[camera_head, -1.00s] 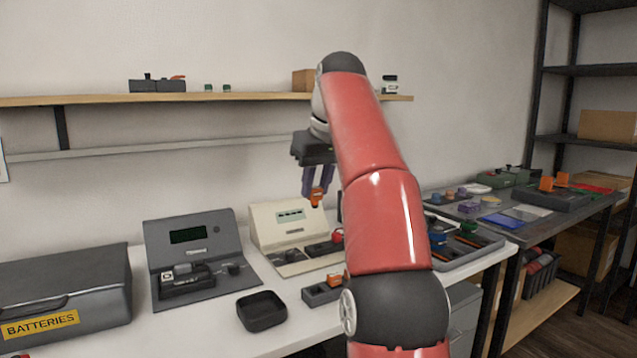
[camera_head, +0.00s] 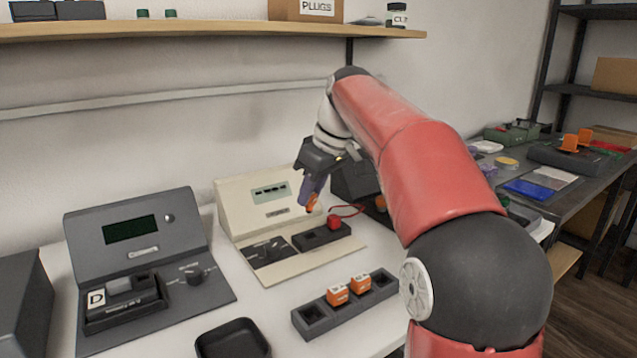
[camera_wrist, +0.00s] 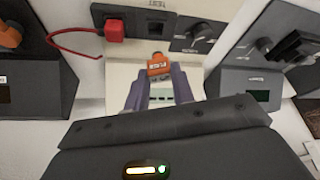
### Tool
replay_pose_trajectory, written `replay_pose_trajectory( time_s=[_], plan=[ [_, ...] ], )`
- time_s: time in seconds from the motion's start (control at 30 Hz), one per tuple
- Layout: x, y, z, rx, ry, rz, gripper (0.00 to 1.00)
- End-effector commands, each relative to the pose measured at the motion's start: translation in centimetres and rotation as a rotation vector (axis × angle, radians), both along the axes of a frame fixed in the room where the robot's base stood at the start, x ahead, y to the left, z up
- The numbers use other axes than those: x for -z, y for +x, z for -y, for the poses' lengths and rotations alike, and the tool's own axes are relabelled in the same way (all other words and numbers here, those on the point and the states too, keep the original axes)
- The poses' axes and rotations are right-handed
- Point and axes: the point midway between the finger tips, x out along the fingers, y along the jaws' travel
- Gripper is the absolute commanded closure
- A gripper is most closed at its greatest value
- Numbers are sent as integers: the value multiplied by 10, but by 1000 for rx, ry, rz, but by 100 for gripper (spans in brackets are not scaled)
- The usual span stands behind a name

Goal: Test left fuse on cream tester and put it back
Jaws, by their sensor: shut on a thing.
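My gripper (camera_head: 313,190) is shut on an orange fuse (camera_head: 312,203), held in the air over the cream tester (camera_head: 232,193). The wrist view shows the fuse (camera_wrist: 159,65) between the purple fingers. The tester's dark socket block (camera_head: 312,240) has a square opening (camera_wrist: 155,28) under a TEST label; a red cap (camera_head: 333,221) on a red wire sits beside it. The fuse is apart from the opening. In front, a dark fuse holder (camera_head: 325,322) has two orange fuses (camera_head: 337,295) in its middle slots; its left end slot (camera_head: 313,313) and right end slot look empty.
A dark grey tester (camera_head: 85,240) with a dial stands left of the cream one. A black tray (camera_head: 232,342) lies in front. Another dark device (camera_head: 352,180) stands behind my gripper. A shelf (camera_head: 220,27) runs along the wall above.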

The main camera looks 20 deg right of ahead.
Motion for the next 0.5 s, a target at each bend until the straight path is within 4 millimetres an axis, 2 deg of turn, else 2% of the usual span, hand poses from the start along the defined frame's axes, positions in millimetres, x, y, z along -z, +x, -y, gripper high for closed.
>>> replay_pose_trajectory(
  time_s=[0.5],
  plan=[
    [45,0,1,2,-1,-2,99]
  ],
)
